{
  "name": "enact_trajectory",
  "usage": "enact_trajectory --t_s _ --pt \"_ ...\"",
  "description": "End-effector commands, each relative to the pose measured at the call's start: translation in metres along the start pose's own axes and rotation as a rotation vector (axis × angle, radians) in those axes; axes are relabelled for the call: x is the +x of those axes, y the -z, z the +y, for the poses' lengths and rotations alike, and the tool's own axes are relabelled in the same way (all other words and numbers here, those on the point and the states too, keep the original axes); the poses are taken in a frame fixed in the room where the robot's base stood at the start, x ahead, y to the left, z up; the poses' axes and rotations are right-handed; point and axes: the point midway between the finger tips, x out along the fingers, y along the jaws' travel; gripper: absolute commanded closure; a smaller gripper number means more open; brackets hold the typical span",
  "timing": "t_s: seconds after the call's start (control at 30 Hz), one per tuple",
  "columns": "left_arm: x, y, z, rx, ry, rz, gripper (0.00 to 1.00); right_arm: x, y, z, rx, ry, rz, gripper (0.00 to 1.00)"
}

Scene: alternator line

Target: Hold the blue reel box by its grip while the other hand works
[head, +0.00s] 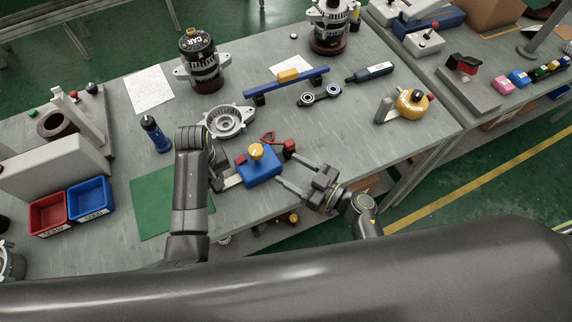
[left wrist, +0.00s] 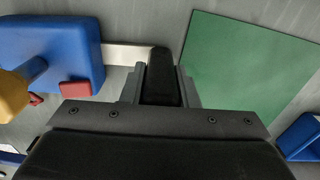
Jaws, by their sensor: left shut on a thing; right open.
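The blue reel box (head: 262,170) sits near the table's front edge, with a yellow knob (head: 256,151) on top. A pale metal bar (head: 232,181) sticks out from its left side. In the left wrist view the box (left wrist: 65,40) is at the left, and its bar (left wrist: 125,53) runs to a black grip (left wrist: 161,80) between my left fingers. My left gripper (head: 222,183) is shut on that grip. My right gripper (head: 286,169) is open at the box's right side, its fingers pointing toward the box; I cannot tell whether they touch it.
A red cable loop (head: 268,138) and a red-and-black piece (head: 290,146) lie just behind the box. A green mat (head: 155,205) and red and blue bins (head: 90,197) are left.

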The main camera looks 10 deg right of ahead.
Motion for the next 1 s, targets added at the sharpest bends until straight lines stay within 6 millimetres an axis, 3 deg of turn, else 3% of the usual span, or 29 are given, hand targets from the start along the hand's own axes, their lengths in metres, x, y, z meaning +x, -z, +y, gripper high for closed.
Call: enact_trajectory --t_s 0.33,0.7,1.0 --pt "-0.001 0.000 0.000 0.000 -0.001 0.001 0.93 0.005 0.004 0.003 -0.003 0.028 0.007 0.40" --pt "-0.001 0.001 0.001 0.000 -0.002 0.002 0.93 0.045 0.052 0.027 -0.006 0.377 0.032 0.40" --pt "0.000 0.000 0.000 0.000 -0.001 0.001 0.93 0.055 0.070 0.038 0.000 0.522 0.000 0.40"
